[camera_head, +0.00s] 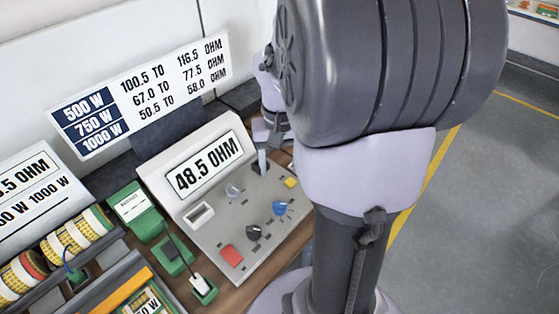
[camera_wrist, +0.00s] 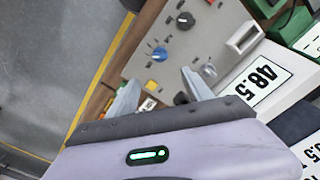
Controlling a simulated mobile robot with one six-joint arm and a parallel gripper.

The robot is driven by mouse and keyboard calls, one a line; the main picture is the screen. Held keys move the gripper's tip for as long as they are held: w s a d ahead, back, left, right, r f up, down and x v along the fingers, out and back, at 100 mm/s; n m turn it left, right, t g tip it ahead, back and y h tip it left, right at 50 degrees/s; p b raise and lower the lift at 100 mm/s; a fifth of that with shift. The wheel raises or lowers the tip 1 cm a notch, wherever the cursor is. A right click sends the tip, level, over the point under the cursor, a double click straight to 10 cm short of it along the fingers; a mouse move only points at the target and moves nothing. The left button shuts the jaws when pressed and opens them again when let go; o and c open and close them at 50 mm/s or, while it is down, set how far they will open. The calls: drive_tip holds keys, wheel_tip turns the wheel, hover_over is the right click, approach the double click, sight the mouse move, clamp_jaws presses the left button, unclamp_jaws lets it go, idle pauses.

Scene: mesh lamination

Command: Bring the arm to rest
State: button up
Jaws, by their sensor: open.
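My gripper (camera_wrist: 162,77) is open in the wrist view, its two fingers spread with nothing between them. Past the fingers lies the grey meter panel with a blue knob (camera_wrist: 160,54), a dark knob (camera_wrist: 186,20) and a yellow button (camera_wrist: 152,86). In the head view my gripper (camera_head: 262,160) shows at the upper right edge of the meter (camera_head: 215,222), partly hidden behind my arm. Whether the fingers touch the panel cannot be told. The meter display (camera_head: 204,165) reads 48.5 OHM.
A resistance chart (camera_head: 140,95) stands behind the meter. Green fixtures (camera_head: 137,208) with a cable sit left of it, and yellow mesh rolls (camera_head: 75,235) lie further left. Open grey floor (camera_head: 480,200) with a yellow line is at the right.

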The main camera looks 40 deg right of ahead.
drive_tip(key=s+a+r+n+t+b, duration=0.1)
drive_tip(key=s+a+r+t, duration=0.1)
drive_tip(key=a, duration=0.6)
drive_tip(key=s+a+r+n+t+y+b, duration=0.1)
drive_tip(key=s+a+t+b, duration=0.1)
drive_tip(key=a, duration=0.6)
drive_tip(key=s+a+r+t+y+b, duration=0.1)
drive_tip(key=s+a+r, duration=0.1)
drive_tip(key=a, duration=0.5)
drive_tip(key=shift+s+a+r+n+t, duration=0.35)
drive_tip(key=shift+s+a+n+t, duration=0.05)
drive_tip(key=shift+s, duration=0.35)
